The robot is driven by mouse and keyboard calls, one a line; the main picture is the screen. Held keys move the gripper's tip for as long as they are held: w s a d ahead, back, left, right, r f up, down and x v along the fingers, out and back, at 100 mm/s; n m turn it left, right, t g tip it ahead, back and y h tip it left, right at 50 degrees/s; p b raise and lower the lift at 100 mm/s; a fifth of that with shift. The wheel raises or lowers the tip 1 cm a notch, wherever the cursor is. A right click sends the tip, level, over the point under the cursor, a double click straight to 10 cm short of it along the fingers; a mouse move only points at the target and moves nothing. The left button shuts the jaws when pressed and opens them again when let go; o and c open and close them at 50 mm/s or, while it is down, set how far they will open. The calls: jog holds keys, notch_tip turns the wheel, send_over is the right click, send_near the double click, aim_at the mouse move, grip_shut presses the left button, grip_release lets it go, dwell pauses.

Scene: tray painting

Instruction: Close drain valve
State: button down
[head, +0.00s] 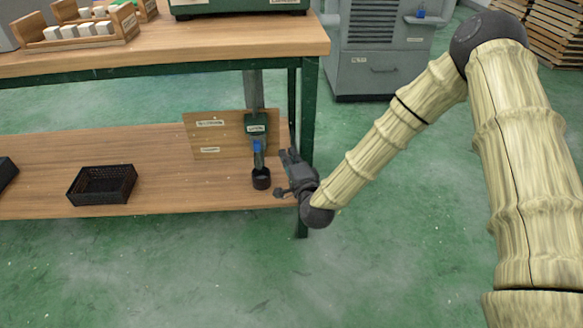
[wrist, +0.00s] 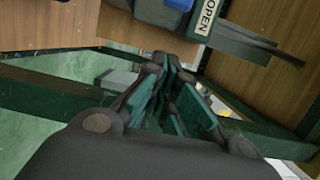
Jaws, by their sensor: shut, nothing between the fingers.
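The drain valve (head: 256,124) hangs on a grey vertical pipe (head: 253,90) above the lower shelf, with a dark green body and a blue part (head: 257,147). A dark bar (wrist: 260,42) runs to the right below that label. My gripper (head: 288,156) is right of the valve at the shelf's right end, apart from it. Its fingers, also in the wrist view (wrist: 172,62), are shut and empty.
A black cup (head: 261,181) stands under the valve. A labelled wooden panel (head: 215,140) is behind it. A green table leg (head: 308,100) stands close to my gripper. A black basket (head: 101,185) is on the shelf at left. The wooden tabletop (head: 160,52) is overhead.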

aim_at(258, 154)
jog(key=w+a+b, duration=0.2)
jog(key=a, duration=0.1)
jog(key=w+a+b, duration=0.1)
jog(key=a, duration=0.1)
jog(key=shift+w, duration=0.15)
jog(key=shift+r+p, duration=0.25)
jog(key=shift+p, duration=0.3)
